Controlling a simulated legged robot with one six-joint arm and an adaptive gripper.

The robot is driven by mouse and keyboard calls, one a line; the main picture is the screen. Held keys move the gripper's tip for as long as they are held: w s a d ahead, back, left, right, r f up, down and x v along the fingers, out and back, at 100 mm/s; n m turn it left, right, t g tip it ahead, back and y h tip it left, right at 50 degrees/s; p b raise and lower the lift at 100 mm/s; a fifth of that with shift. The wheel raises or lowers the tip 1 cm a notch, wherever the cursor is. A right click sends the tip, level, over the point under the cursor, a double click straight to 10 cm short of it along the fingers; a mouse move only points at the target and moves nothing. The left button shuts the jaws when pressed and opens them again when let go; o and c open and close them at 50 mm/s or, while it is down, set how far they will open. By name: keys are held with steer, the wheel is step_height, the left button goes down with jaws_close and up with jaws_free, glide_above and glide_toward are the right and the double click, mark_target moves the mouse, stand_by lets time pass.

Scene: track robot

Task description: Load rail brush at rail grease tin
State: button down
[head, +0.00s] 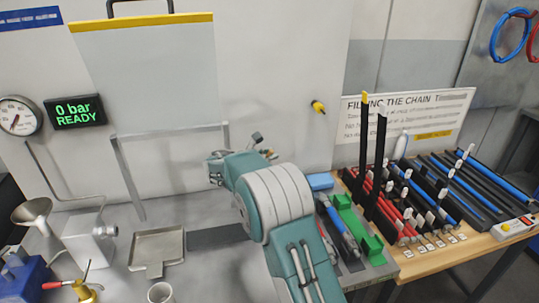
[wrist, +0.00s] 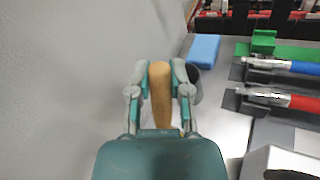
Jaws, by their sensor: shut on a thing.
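In the wrist view my gripper (wrist: 160,68) is shut on a light wooden handle (wrist: 160,98), which stands between the two fingers. It appears to be the rail brush; its bristles are not visible. A dark grey round thing (wrist: 197,84) shows just behind the right finger, partly hidden. I cannot tell whether it is the grease tin or part of the brush. In the head view my teal arm reaches over the bench toward the wall, and its bulk hides the handle and the bench behind it.
A blue block (head: 320,181) and a green holder (head: 350,215) with blue and red tools lie right of my arm. A rack of red and blue tools (head: 410,195) stands further right. Left are a metal tray (head: 158,247), a small cup (head: 160,292) and a funnel (head: 33,210).

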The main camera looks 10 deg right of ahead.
steer(key=shift+r, duration=3.5)
